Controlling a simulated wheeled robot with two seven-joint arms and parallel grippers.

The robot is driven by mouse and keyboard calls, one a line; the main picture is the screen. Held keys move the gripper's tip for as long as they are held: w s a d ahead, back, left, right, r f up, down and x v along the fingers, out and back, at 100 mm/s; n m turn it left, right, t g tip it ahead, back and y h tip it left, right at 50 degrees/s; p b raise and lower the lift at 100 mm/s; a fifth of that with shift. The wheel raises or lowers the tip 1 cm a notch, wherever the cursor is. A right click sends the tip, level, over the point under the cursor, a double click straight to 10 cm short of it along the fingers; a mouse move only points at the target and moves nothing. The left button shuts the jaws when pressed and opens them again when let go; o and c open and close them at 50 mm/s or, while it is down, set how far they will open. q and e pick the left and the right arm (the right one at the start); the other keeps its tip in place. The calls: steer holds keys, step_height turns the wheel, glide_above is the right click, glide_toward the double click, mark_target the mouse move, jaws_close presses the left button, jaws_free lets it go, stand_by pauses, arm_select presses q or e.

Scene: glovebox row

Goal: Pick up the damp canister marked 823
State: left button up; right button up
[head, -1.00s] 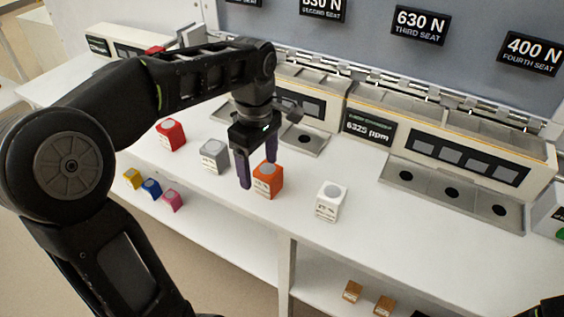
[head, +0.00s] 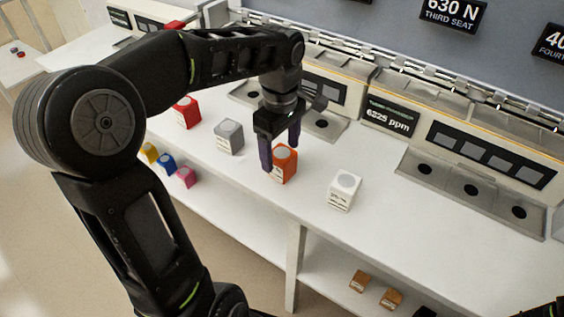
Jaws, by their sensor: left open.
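My left gripper (head: 280,157) is open, fingers pointing down, at the orange canister (head: 287,166). One finger is beside its left face and the other ends at its far top edge; I cannot tell whether they touch it. The canister stands upright on the white bench. A white canister (head: 344,190) stands to its right. A grey canister (head: 229,137) and a red canister (head: 187,112) stand to its left. Their labels are too small to read, so I cannot tell which is marked 823 or damp. My right gripper is not in view.
The white bench (head: 386,222) is clear around the white canister. Glovebox units with recessed trays (head: 470,190) and a 6325 ppm display (head: 389,115) line the back. Small yellow, blue and pink blocks (head: 186,177) and brown blocks (head: 359,281) sit on lower shelves.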

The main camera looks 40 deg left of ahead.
mark_target(282, 153)
arm_select(q)
steer(key=shift+w+d+f, duration=0.1)
steer(key=shift+w+f, duration=0.05)
steer(key=shift+f, duration=2.45)
steer(key=shift+c, duration=0.5)
steer(key=c, duration=1.4)
steer(key=shift+r, duration=0.15)
step_height(282, 153, up, 10)
steer(key=shift+f, duration=0.1)
